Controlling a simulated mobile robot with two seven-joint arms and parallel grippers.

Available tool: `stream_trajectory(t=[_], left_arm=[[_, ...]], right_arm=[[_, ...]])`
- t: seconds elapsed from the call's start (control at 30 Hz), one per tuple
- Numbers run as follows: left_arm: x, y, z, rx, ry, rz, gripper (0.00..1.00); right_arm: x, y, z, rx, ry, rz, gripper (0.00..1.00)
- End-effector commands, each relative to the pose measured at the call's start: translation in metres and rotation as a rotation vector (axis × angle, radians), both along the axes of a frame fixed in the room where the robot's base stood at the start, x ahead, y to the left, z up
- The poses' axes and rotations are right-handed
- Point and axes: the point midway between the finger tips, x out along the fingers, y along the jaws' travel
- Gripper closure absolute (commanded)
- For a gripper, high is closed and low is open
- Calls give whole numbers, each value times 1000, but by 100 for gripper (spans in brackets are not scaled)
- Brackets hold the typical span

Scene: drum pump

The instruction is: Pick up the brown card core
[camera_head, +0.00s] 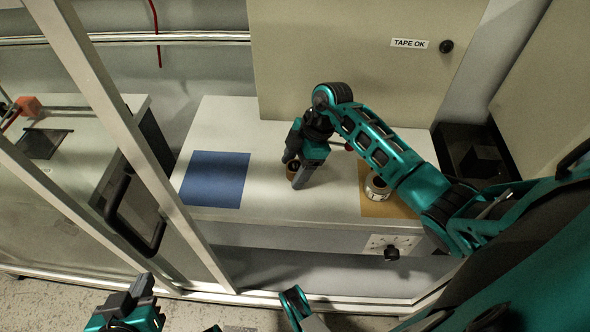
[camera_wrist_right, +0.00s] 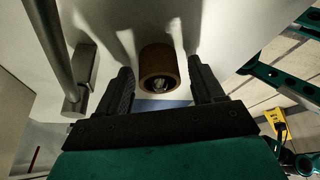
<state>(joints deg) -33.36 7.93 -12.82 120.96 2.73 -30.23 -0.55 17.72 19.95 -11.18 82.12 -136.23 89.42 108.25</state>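The brown card core (camera_head: 292,168) stands on the white bench top between the blue mat and the tan mat, partly hidden by my right gripper. It also shows in the right wrist view (camera_wrist_right: 159,68) as a short brown cylinder with a hollow end. My right gripper (camera_head: 297,172) is at the core. In the right wrist view the two dark fingers (camera_wrist_right: 160,85) are apart, one on each side of the core, with a gap on both sides. My left gripper (camera_head: 140,305) is low at the bottom left, far from the core; its finger opening is unclear.
A blue mat (camera_head: 215,180) lies left of the core. A pale roll (camera_head: 377,188) stands on a tan mat (camera_head: 384,208) to the right, close to my right arm. A framed door with a black handle (camera_head: 135,215) stands at left. A cabinet marked TAPE OK (camera_head: 360,70) is behind.

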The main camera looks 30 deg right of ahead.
Motion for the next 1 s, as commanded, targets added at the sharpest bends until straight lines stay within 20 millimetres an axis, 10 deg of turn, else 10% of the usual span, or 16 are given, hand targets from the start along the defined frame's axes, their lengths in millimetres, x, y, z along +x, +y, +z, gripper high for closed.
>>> stream_trajectory(t=[0.5,0.77,1.0], left_arm=[[0,1,-2,7,0,-4,100],[0,2,0,7,0,-4,100],[0,4,15,13,-7,2,100]], right_arm=[[0,0,0,0,0,0,82],[0,0,4,0,-1,1,82],[1,-1,46,-2,-5,2,82]])
